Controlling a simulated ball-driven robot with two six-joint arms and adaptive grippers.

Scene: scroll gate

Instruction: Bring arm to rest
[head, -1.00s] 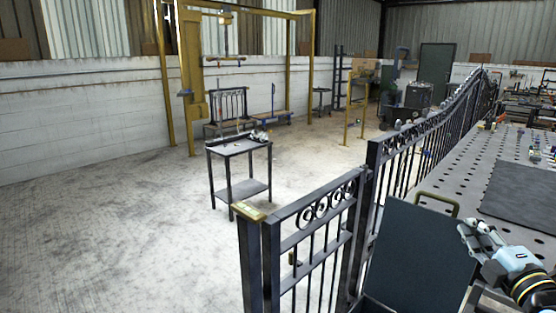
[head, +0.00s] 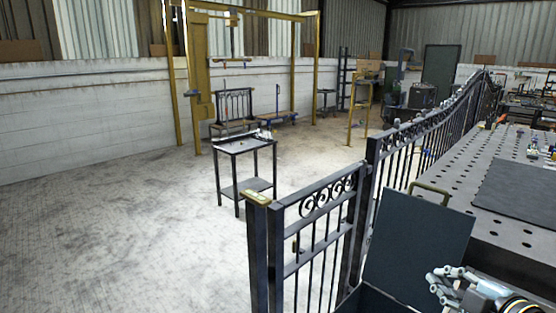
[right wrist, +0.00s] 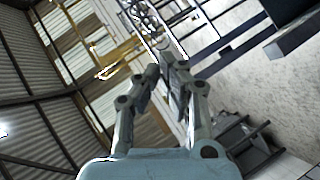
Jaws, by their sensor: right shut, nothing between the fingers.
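My right gripper (head: 440,281) is at the lower right edge of the head view, in front of the open dark lid of a box. It also shows in the right wrist view (right wrist: 166,52), where its two grey fingers come together at the tips with nothing between them. It looks clear of the gate. My left gripper is in neither view.
A dark scroll gate (head: 259,255) runs from the front centre to the back right. The dark lid (head: 415,245) stands beside it. A perforated metal table (head: 455,205) is at the right. A small black stand (head: 245,147) is on the open floor at the left.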

